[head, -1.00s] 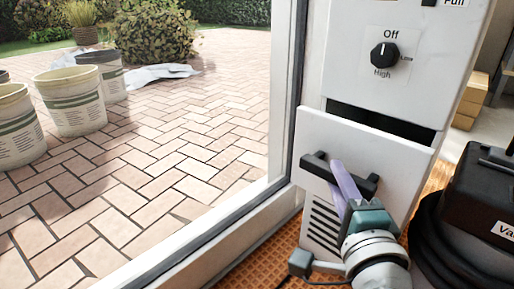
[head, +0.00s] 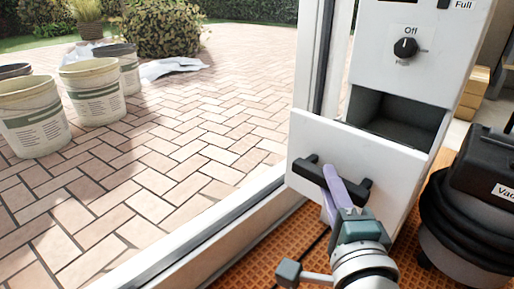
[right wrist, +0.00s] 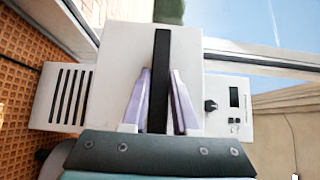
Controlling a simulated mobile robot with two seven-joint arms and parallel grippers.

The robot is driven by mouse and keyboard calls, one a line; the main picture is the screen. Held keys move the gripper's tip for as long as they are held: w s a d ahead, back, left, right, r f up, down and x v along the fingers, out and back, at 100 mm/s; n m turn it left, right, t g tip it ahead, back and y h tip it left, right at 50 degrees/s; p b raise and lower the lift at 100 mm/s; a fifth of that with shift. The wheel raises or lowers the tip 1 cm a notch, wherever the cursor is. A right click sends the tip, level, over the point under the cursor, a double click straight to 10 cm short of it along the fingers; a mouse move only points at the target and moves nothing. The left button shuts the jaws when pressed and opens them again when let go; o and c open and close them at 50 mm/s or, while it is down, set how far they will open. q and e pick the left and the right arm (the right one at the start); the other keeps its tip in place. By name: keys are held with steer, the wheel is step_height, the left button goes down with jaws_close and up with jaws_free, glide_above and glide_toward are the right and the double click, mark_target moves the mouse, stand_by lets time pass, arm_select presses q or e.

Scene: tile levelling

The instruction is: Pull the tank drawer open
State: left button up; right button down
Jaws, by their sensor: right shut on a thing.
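The tank drawer (head: 310,140) has a white front with a black bar handle (head: 308,166) and sits in a white upright unit (head: 429,25). It stands partly out, and a dark grey opening shows behind the top of its front. My right gripper (head: 333,172) has purple fingers and is shut on the handle. In the right wrist view the fingers (right wrist: 161,80) lie on both sides of the black handle (right wrist: 161,60), in front of the white drawer front (right wrist: 120,50). My left gripper is not in view.
A black vacuum (head: 475,195) with a coiled hose stands close on the right. A door frame (head: 215,240) runs along the left of the unit. Orange textured matting (head: 250,262) covers the floor. Outside are buckets (head: 92,92) on brick paving.

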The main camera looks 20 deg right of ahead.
steer(key=c, duration=0.7)
jaws_free()
steer(key=p+v, duration=0.3)
steer(key=v, duration=0.7)
